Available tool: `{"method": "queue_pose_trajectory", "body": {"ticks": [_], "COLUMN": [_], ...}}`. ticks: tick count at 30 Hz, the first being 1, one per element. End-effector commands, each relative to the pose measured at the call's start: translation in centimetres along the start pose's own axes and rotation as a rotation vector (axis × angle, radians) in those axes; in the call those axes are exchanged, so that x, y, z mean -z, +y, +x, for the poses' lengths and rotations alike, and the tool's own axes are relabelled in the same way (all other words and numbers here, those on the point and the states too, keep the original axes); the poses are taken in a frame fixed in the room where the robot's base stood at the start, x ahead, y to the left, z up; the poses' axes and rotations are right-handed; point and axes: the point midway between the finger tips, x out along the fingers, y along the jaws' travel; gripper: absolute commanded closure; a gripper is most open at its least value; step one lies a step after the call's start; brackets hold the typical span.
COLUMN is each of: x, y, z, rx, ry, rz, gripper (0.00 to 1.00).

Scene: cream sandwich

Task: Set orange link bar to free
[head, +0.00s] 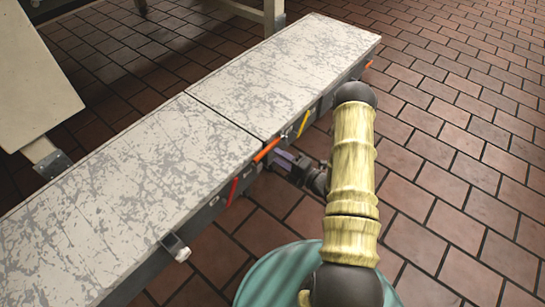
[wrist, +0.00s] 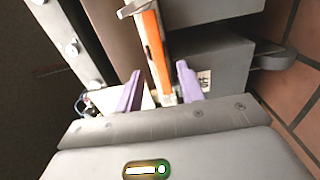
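The orange link bar (head: 267,150) sits on the near side of the conveyor, by the seam between its two white tops. In the wrist view the orange bar (wrist: 155,55) runs upward in the picture, with a grey metal piece at its top end. My gripper (head: 283,159) is beside the conveyor at the orange bar. In the wrist view the two purple fingers of my gripper (wrist: 159,69) stand apart, one on each side of the bar's lower part. I see gaps beside the bar, so the fingers do not look closed on it.
A red bar (head: 232,192) and a yellow bar (head: 303,123) are on the same conveyor side, on either side of the orange one. A small white-ended bracket (head: 176,248) sticks out farther left. The brick floor (head: 450,150) on the right is clear.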

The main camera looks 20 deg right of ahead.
Motion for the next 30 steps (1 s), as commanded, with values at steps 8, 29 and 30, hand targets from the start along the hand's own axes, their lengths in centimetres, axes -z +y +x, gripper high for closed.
{"method": "queue_pose_trajectory", "body": {"ticks": [8,29,30], "x": [0.0,0.0,0.0], "y": [-0.1,0.0,0.0], "z": [3.5,3.8,3.8], "rx": [-0.001,0.000,0.000], "ry": [0.000,0.000,0.000], "rz": [-0.002,0.000,0.001], "gripper": [0.62,1.00,1.00]}}
